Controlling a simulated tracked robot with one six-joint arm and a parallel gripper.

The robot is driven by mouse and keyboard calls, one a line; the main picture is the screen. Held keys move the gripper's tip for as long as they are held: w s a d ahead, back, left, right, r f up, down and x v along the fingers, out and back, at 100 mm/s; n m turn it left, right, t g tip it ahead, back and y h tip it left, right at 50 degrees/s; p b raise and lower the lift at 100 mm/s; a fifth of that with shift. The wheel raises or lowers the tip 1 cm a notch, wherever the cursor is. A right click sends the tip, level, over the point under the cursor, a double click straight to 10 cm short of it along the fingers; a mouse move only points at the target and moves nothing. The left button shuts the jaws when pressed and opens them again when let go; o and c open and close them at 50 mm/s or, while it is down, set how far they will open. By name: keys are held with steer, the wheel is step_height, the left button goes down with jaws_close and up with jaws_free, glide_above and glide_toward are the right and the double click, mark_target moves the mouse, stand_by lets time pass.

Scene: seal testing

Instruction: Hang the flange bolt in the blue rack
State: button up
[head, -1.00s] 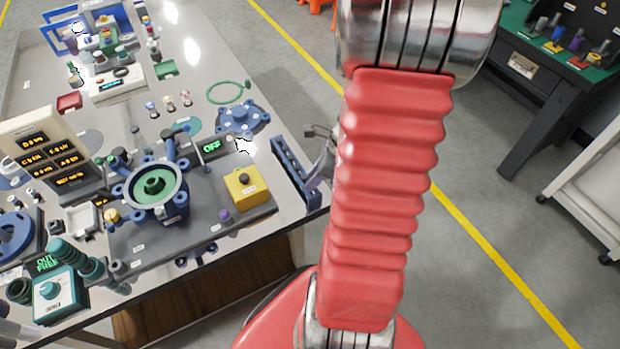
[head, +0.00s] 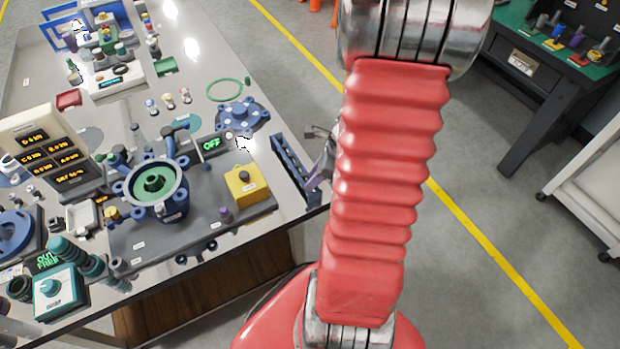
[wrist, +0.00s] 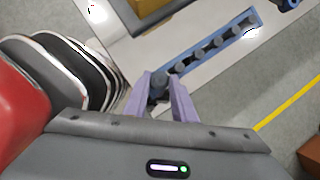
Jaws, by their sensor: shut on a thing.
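The blue rack (head: 294,170) stands at the right edge of the workbench in the head view. In the wrist view the blue rack (wrist: 215,47) runs diagonally, with several dark round spots along it; whether these are openings or bolt heads I cannot tell. My gripper (wrist: 165,92) has pale purple fingers and is shut on the flange bolt (wrist: 158,80), whose dark grey round top shows between them. The bolt is at the near end of the rack; whether it touches it is unclear. In the head view my gripper (head: 322,172) is partly hidden behind my red arm.
A yellow box (head: 245,190) with a dark button stands left of the rack. A blue-green flanged housing (head: 153,185) and a blue flange cover (head: 242,115) are further left and behind.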

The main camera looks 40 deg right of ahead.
steer(key=shift+f, duration=0.2)
steer(key=o, duration=1.2)
steer(key=shift+c, duration=0.2)
steer(key=shift+s+r, duration=0.2)
steer(key=shift+r, duration=2.3)
